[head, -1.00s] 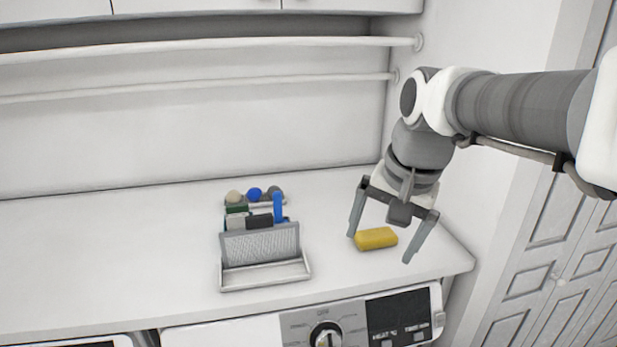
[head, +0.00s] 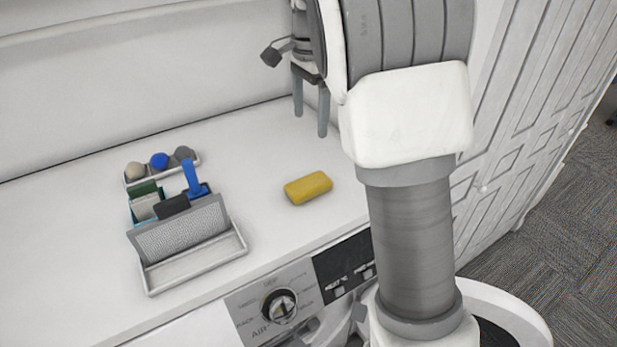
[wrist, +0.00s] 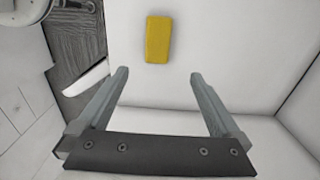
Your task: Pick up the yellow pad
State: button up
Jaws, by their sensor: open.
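The yellow pad (head: 308,187) lies flat on the white counter, right of the rack, close to the front edge. In the wrist view the yellow pad (wrist: 158,40) sits beyond the fingertips, roughly centred between them and apart from both. My gripper (head: 310,129) is open and empty. It is above the back of the counter near the wall, behind the pad in the head view. Its two fingers also show in the wrist view (wrist: 159,76), spread apart with nothing between them.
A grey rack (head: 180,230) with sponges and a blue-handled brush stands left of the pad. A small tray (head: 190,162) with several round items is behind it. The machine's dial panel (head: 280,306) is below the counter's front edge. The counter around the pad is clear.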

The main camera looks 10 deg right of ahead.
send_over(308, 182)
jog(key=f, duration=1.1)
jog(key=shift+w+d+f, duration=0.15)
jog(key=shift+d+f, duration=0.1)
jog(key=shift+s+a+f, duration=0.1)
jog(key=shift+s+f, duration=0.05)
jog(key=shift+f, duration=1.2)
jog(key=shift+s+a+f, duration=0.1)
jog(key=shift+f, duration=1.2)
jog(key=c, duration=1.3)
jog(key=shift+r, duration=0.1)
jog(key=shift+w+r, duration=0.1)
jog(key=shift+r, duration=0.45)
notch_tip(308, 182, up, 2)
jog(key=shift+r, duration=0.25)
jog(key=s+d+r, duration=0.2)
jog(key=d, duration=0.1)
jog(key=s+d+r, duration=0.1)
jog(key=d+r, duration=0.2)
jog(key=d, duration=0.1)
jog(key=s+d+r+b, duration=0.1)
jog(key=s+d+r, duration=0.1)
jog(key=d, duration=0.1)
jog(key=shift+s+d+r, duration=0.15)
jog(key=shift+s, duration=0.2)
